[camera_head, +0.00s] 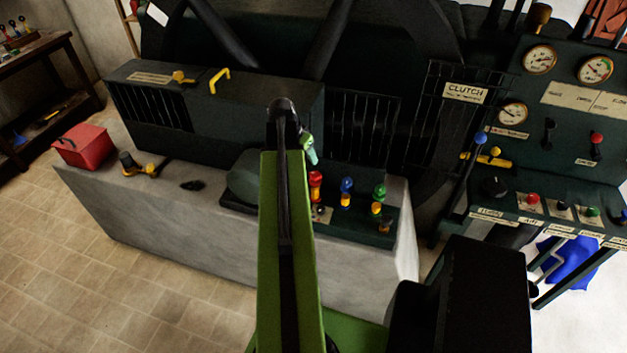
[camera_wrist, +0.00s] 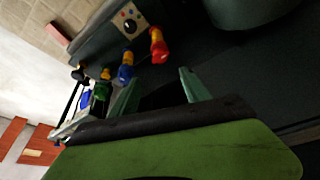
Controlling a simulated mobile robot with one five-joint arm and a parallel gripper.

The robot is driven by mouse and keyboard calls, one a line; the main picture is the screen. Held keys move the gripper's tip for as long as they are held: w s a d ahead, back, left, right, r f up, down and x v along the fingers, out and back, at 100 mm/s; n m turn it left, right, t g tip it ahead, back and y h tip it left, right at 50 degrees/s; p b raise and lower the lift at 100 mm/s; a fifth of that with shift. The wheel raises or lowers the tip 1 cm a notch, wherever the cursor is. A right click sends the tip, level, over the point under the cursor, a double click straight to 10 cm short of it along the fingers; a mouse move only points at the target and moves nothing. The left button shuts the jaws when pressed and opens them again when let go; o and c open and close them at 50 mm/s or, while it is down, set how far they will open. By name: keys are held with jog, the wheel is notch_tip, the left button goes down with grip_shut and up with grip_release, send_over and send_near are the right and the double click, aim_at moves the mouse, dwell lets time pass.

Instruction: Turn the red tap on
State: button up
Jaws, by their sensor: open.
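The red tap (camera_head: 315,186) stands upright on a dark green block on the grey stone plinth, at the left end of a row with a blue tap (camera_head: 347,190) and a green tap (camera_head: 379,195). In the wrist view the red tap (camera_wrist: 158,46) lies just beyond the fingertips, with the blue tap (camera_wrist: 126,69) and green tap (camera_wrist: 102,90) to its left. My gripper (camera_head: 311,155) is above the red tap in the head view, apart from it. In the wrist view its pale green fingers are spread and nothing is between them (camera_wrist: 160,80).
A dark rounded housing (camera_head: 247,178) sits just left of the red tap. A barred guard (camera_head: 362,128) stands behind the taps. A control panel (camera_head: 550,130) with gauges and levers is at right. A red box (camera_head: 82,146) sits on the plinth's left end.

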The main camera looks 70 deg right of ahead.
aim_at(315, 174)
jog(key=b+x, duration=1.1)
jog(key=x, duration=0.3)
jog(key=shift+a+b, duration=0.15)
jog(key=shift+b, duration=0.15)
jog(key=shift+r, duration=0.1)
